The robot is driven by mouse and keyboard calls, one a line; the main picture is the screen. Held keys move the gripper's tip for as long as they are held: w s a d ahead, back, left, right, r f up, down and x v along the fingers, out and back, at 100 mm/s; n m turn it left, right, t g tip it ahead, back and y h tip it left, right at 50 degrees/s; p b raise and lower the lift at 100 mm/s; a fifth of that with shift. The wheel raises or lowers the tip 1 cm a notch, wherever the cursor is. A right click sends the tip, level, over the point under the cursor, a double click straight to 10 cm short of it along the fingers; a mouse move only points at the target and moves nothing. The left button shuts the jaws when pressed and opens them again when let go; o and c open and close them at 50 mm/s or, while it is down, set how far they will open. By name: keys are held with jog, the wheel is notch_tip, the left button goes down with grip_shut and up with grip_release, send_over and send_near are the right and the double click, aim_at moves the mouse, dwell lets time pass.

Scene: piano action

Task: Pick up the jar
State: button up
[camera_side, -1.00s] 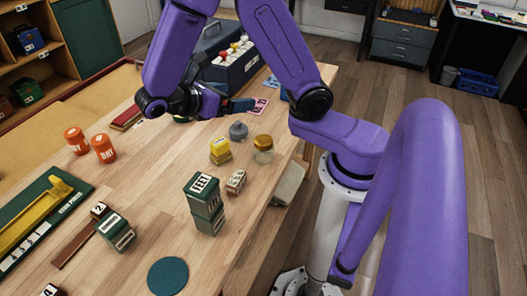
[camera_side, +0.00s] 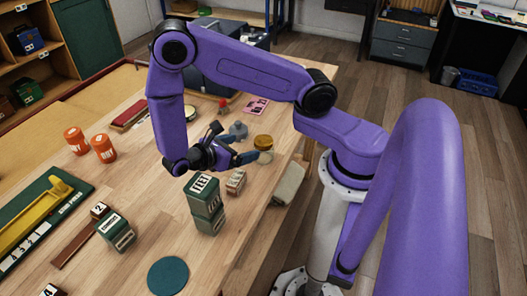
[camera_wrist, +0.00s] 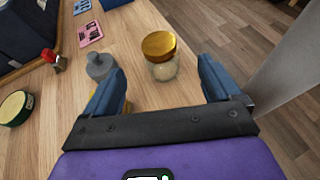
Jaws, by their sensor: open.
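The jar (camera_side: 263,143) is a small clear glass jar with a gold lid, upright on the bench near its right edge. In the wrist view the jar (camera_wrist: 161,62) shows just ahead of the gripper, between the lines of the two blue fingers and nearer the right one. My gripper (camera_side: 245,150) is open and empty, to the left of the jar in the side view. I cannot tell whether a fingertip touches the jar.
A grey weight (camera_wrist: 100,66) stands close to the left finger. A yellow block is mostly hidden behind my gripper. The bench edge is just right of the jar.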

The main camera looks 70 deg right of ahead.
aim_at(260, 143)
jog(key=x, duration=1)
jog(key=shift+d+f, duration=0.15)
jog(key=shift+d, duration=0.15)
jog(key=c, duration=1.2)
